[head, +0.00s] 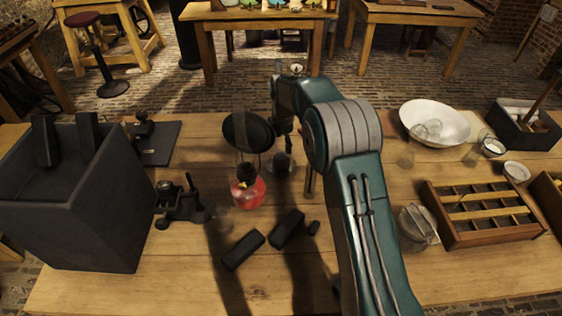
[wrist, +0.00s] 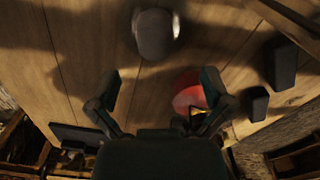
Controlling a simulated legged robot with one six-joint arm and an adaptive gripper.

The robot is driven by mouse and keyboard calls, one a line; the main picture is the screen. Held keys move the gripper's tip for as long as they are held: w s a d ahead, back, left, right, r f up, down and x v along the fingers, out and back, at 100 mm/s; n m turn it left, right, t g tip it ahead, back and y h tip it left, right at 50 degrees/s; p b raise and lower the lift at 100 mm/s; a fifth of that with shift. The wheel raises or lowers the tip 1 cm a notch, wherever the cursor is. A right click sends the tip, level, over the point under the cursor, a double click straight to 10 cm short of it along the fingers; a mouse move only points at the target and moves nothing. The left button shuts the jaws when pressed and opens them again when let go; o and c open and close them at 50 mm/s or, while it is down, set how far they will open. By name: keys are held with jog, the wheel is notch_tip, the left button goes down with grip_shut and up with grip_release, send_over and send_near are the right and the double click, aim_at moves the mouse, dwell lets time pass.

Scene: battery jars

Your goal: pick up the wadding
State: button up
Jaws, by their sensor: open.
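A pale grey, rounded lump (wrist: 155,35) lies on the wooden table near the top of the wrist view. It may be the wadding, but it is dim and blurred, and I cannot pick it out in the head view. My gripper (wrist: 162,80) is open, its two fingers spread with nothing visible between the tips. The lump is beyond the fingertips and apart from them. In the head view my arm reaches over the middle of the table and hides part of it.
A lamp with a red base (head: 247,190) stands left of my arm; its red also shows by the right finger (wrist: 188,90). Dark blocks (head: 243,249) lie nearer. A dark box (head: 75,220) stands left; a white bowl (head: 436,121) and a compartment tray (head: 485,238) are right.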

aim_at(281, 155)
jog(key=f, duration=0.6)
jog(key=shift+w+a+f, duration=0.3)
jog(key=shift+a+f, duration=0.05)
jog(key=c, duration=0.9)
